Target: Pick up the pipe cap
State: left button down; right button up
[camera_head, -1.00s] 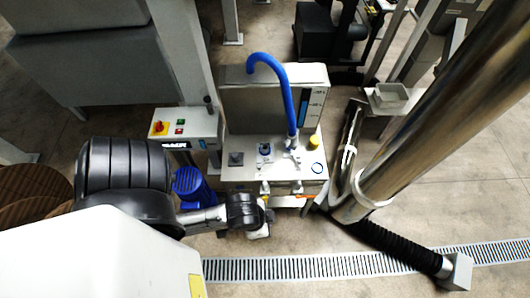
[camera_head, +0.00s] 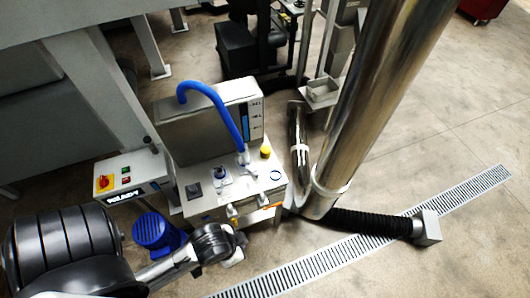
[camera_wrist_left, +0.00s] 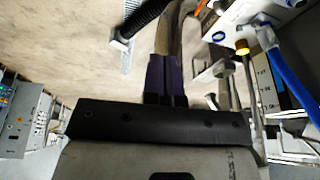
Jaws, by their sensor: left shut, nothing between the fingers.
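A small yellow cap (camera_head: 265,151) stands on the top of the steel machine (camera_head: 232,185), near its right edge; I take it as the pipe cap but cannot be sure. It also shows in the left wrist view (camera_wrist_left: 242,47), at the upper right. My left gripper (camera_head: 238,252) is low in front of the machine, below and apart from the cap. In the left wrist view its dark fingers (camera_wrist_left: 166,75) are together with nothing between them. My right gripper is in neither view.
A blue hose (camera_head: 217,101) arches over the machine's top. A control box (camera_head: 131,177) and a blue motor (camera_head: 155,232) are left of it. A large steel pipe (camera_head: 365,90) rises at the right, with a black corrugated hose (camera_head: 370,220) on the floor beside a drain grate (camera_head: 340,258).

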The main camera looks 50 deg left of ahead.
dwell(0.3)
pick_arm(q)
jog(key=c, duration=1.6)
grip_release()
jog(key=o, duration=1.4)
jog(key=shift+o, duration=0.2)
